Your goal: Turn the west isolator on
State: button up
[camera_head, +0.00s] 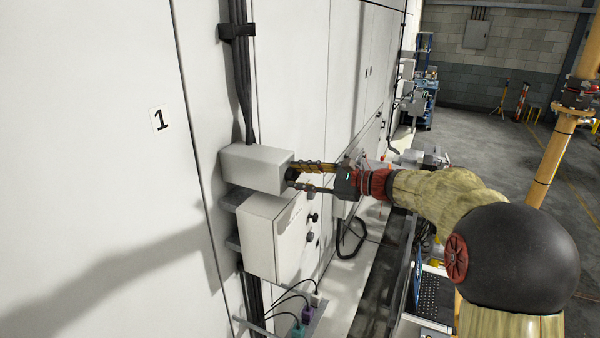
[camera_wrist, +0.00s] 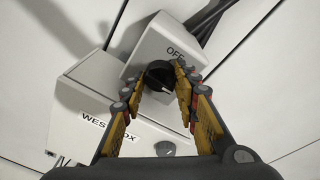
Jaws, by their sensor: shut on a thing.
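The west isolator is a grey box (camera_head: 250,167) on the white wall, with a black rotary knob (camera_wrist: 159,74) on its front face. The word OFF shows above the knob in the wrist view; a pale pointer mark is partly visible on the knob, its exact angle unclear. My gripper (camera_head: 294,176) reaches in from the right. Its yellow fingers (camera_wrist: 156,82) are shut on the knob, one on each side. Other markings around the knob are hidden or too small to read.
A larger grey box (camera_head: 262,238) hangs just below, with knobs on its front; its label, partly hidden by a finger, reads WEST and part of BOX (camera_wrist: 108,128). Dark cables (camera_head: 241,75) run up the wall. A laptop (camera_head: 432,292) sits at lower right.

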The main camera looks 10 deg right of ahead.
jog(key=shift+m, duration=0.3)
jog(key=o, duration=1)
jog(key=shift+o, duration=0.8)
jog(key=v, duration=1.2)
jog(key=shift+w+d+f, duration=0.1)
jog(key=shift+w+f, duration=0.05)
